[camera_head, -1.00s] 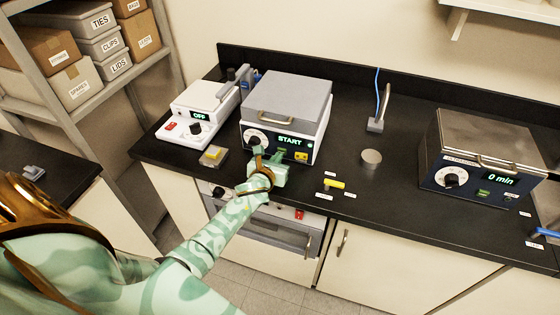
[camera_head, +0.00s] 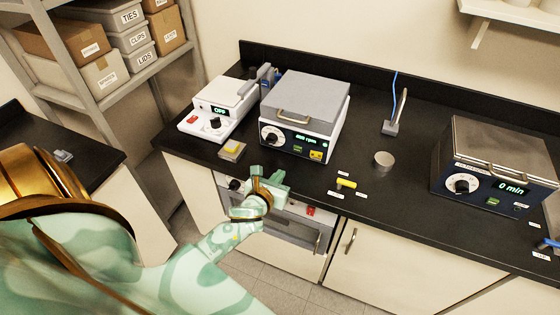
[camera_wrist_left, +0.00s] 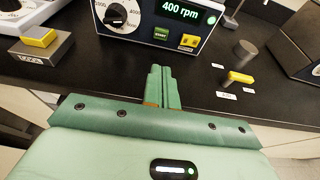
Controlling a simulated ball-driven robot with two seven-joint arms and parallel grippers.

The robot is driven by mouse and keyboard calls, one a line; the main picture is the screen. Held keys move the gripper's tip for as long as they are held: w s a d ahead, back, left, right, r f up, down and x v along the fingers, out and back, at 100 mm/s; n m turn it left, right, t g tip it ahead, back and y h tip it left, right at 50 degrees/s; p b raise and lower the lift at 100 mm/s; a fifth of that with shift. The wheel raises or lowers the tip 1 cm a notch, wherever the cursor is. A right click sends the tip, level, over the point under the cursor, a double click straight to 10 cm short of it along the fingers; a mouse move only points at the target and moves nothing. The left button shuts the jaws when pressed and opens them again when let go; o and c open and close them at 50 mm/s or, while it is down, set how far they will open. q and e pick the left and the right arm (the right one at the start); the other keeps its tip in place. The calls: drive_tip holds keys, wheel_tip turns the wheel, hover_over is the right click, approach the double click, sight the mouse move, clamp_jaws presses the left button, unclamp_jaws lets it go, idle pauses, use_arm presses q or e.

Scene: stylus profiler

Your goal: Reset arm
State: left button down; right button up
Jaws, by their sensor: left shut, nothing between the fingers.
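My left gripper (camera_head: 268,176) is shut and empty. In the head view it hangs at the front edge of the black bench, below and in front of a grey-lidded instrument (camera_head: 304,112) and apart from it. In the left wrist view its fingers (camera_wrist_left: 160,88) are together, pointing at the bench in front of the instrument. The instrument has a dial, a green START button (camera_wrist_left: 161,34) and a yellow switch. Its display (camera_wrist_left: 180,10) reads 400 rpm in the left wrist view. My right gripper is not in view.
A white unit marked OFF (camera_head: 219,108) stands left of the instrument. A yellow-topped block (camera_head: 232,150), a yellow-handled piece (camera_head: 346,183) and a grey cylinder (camera_head: 384,160) stand on the bench. A metal-lidded box reading 0 min (camera_head: 494,165) is at right.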

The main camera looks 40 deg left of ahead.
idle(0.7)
use_arm(q)
drive_tip(key=s+d+f+n+g+h+b, duration=0.1)
drive_tip(key=s+f+n+g, duration=0.1)
drive_tip(key=s+f+n, duration=0.4)
drive_tip(key=s+d+f+n+g+b, duration=0.1)
drive_tip(key=s+f+n+g, duration=0.15)
drive_tip(key=f+n, duration=0.6)
drive_tip(key=s+d+f+n+g+h, duration=0.1)
drive_tip(key=s+f+n, duration=0.45)
drive_tip(key=f, duration=0.35)
drive_tip(key=s+d+f+n+g+b, duration=0.1)
drive_tip(key=s+f+n+g+b, duration=0.1)
drive_tip(key=s+f, duration=0.4)
drive_tip(key=s+d+f+n+g+b, duration=0.2)
drive_tip(key=s+f, duration=0.4)
drive_tip(key=s, duration=0.8)
drive_tip(key=s+d+f+n+g+h+b, duration=0.1)
drive_tip(key=s+f+n, duration=0.4)
drive_tip(key=s, duration=0.5)
drive_tip(key=d+f+g+b, duration=0.1)
drive_tip(key=g, duration=0.1)
drive_tip(key=shift+d+f+n+g, duration=0.15)
drive_tip(key=shift+f+n+g, duration=0.2)
drive_tip(key=shift+f+n, duration=0.05)
idle(1.3)
